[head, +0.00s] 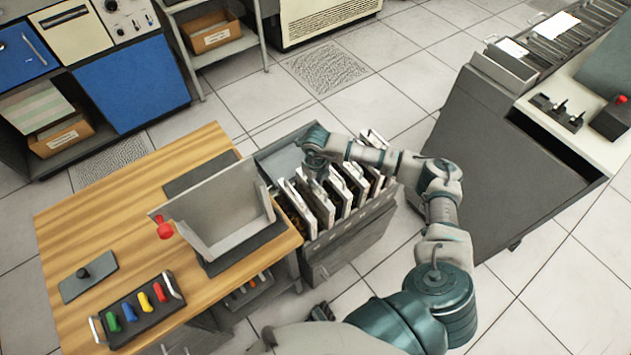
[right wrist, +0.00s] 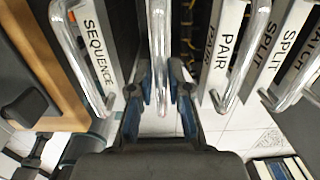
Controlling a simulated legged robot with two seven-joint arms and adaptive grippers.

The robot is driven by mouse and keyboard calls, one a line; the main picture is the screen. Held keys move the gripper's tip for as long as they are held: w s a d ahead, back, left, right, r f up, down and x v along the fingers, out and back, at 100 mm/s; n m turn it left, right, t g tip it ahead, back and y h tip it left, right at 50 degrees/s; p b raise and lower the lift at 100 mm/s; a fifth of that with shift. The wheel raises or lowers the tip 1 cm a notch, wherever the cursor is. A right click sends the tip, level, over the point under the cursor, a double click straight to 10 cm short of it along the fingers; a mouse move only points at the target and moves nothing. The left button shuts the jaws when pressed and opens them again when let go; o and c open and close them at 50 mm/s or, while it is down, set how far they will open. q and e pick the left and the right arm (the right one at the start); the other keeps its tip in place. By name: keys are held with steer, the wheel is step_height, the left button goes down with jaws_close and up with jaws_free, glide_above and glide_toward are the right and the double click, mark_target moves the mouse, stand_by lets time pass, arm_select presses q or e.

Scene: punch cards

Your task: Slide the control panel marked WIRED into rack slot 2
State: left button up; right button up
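My right gripper (head: 316,168) is over the rack (head: 345,235) of upright white panels. In the right wrist view its fingers (right wrist: 160,75) sit close on both sides of a metal handle (right wrist: 158,35) and look shut on it. That handle's panel label is hidden. Beside it are the SEQUENCE panel (right wrist: 98,45) on the left and the PAIR panel (right wrist: 226,40) and SPLIT panels (right wrist: 268,45) on the right. I cannot read WIRED anywhere. A dark piece at the bottom of the head view looks like my left gripper (head: 321,312); its fingers are unclear.
A wooden table (head: 130,200) left of the rack holds a grey open holder (head: 225,210), a red knob (head: 164,228) and a tray of coloured handles (head: 138,310). A dark console (head: 510,150) stands at the right. Tiled floor is clear beyond the rack.

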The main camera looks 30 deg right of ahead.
steer(key=shift+o, duration=1.3)
steer(key=shift+s+f, duration=0.1)
steer(key=shift+s, duration=0.05)
step_height(320, 180, up, 12)
